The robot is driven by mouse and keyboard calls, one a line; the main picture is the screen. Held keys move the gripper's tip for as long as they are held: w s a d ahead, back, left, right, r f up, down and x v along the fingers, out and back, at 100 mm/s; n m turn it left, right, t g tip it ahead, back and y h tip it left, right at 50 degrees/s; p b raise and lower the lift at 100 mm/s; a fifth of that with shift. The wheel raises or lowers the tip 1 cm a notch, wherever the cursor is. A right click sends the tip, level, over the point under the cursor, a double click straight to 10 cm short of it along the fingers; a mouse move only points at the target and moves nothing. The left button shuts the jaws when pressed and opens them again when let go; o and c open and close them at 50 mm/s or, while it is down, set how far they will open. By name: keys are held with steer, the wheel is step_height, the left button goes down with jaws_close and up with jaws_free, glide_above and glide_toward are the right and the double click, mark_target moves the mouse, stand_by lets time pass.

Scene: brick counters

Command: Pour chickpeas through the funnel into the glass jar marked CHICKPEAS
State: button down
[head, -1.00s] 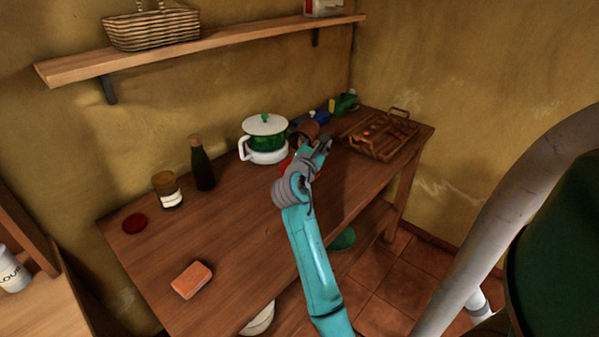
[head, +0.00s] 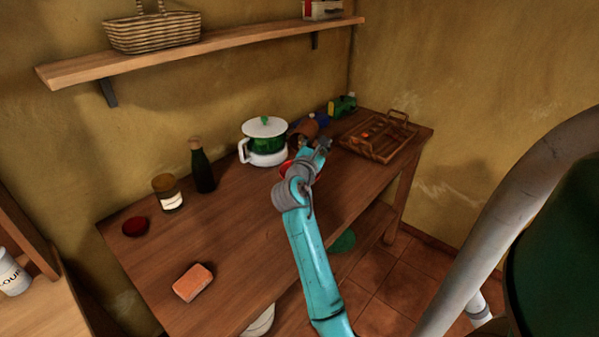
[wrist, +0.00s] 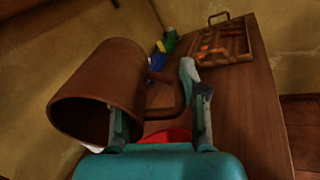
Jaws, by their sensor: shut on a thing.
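My gripper (head: 318,150) is shut on the handle of a brown mug (head: 305,129). In the wrist view the mug (wrist: 98,92) is tipped over toward the left, its handle between the fingers (wrist: 160,108). Small tan bits seem to show at its mouth in the head view, too small to be sure. A red thing (head: 285,168), perhaps the funnel, shows below the mug, mostly hidden by my arm; it also shows in the wrist view (wrist: 166,136). What is under it is hidden. A jar (head: 167,194) with an unreadable white label stands at the left.
A white-and-green lidded pot (head: 264,150) stands close left of the mug. A dark bottle (head: 202,170), a dark red disc (head: 135,226) and an orange block (head: 193,283) are further left. A wooden tray (head: 372,150) is at the right. The counter's front middle is clear.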

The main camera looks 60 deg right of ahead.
steer(key=shift+r+h+b, duration=0.3)
steer(key=shift+r, duration=0.05)
stand_by(0.3)
